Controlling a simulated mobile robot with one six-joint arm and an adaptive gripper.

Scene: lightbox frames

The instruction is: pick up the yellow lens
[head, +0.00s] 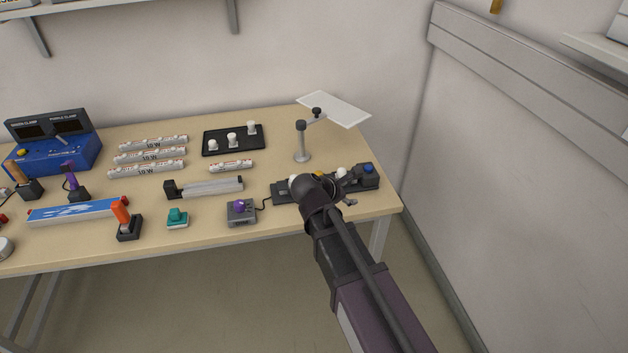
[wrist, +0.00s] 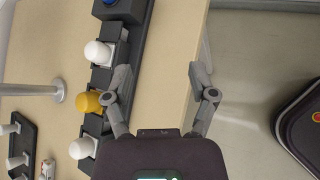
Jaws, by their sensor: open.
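The yellow lens (wrist: 89,102) sits in a dark strip (wrist: 133,12) between two white lenses (wrist: 97,52) (wrist: 83,148) in the wrist view. In the head view the yellow lens (head: 318,174) shows only in part behind my gripper (head: 327,192). In the wrist view my gripper (wrist: 160,78) is open and empty, its fingers wide apart. The lens is outside the fingers, just left of the left finger. That finger appears very near the lens; whether they touch I cannot tell.
A blue button (head: 368,167) is at the strip's right end. A metal stand (head: 301,142) rises behind the strip. A black tray (head: 216,149) with white pieces lies further left. A grey box with a purple knob (head: 240,212) stands left of the strip, near the table's front edge.

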